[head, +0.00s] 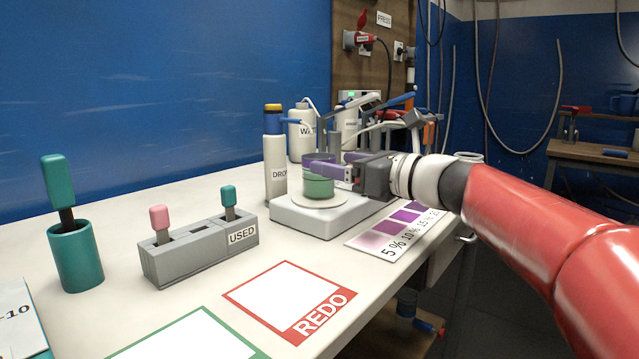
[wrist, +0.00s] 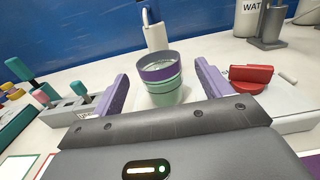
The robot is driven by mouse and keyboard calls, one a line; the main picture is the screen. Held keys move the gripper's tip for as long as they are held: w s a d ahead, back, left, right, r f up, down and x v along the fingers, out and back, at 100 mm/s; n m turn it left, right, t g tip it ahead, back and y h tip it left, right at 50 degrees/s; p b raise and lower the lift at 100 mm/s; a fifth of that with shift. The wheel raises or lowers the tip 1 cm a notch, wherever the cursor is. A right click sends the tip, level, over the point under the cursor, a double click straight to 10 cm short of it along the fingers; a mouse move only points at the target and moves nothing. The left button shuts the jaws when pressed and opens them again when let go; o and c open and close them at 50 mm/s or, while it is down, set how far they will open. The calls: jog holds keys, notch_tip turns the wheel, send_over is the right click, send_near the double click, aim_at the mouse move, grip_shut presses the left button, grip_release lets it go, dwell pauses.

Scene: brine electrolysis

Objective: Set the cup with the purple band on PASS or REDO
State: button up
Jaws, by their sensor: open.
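The cup with the purple band (head: 318,184) stands upright on the round plate of a white device (head: 290,216). It is green below the band, and it also shows in the wrist view (wrist: 162,86). My gripper (head: 330,170) is at the cup, with its purple fingers open. In the wrist view the cup is between the spread fingers (wrist: 160,92), with a gap on each side. The red REDO square (head: 285,293) lies empty at the front of the table. A green-edged square (head: 190,343) beside it is cut off by the picture's lower edge; its word is not visible.
A grey holder marked USED (head: 200,258) holds pink and teal-handled tools. A teal pot (head: 76,258) stands at left. A white bottle (head: 275,165) is close behind the cup. A purple percent chart (head: 385,235) lies right of the device.

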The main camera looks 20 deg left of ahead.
jog(key=x, duration=0.3)
jog(key=shift+a, duration=0.3)
jog(key=c, duration=1.3)
jog(key=shift+o, duration=0.2)
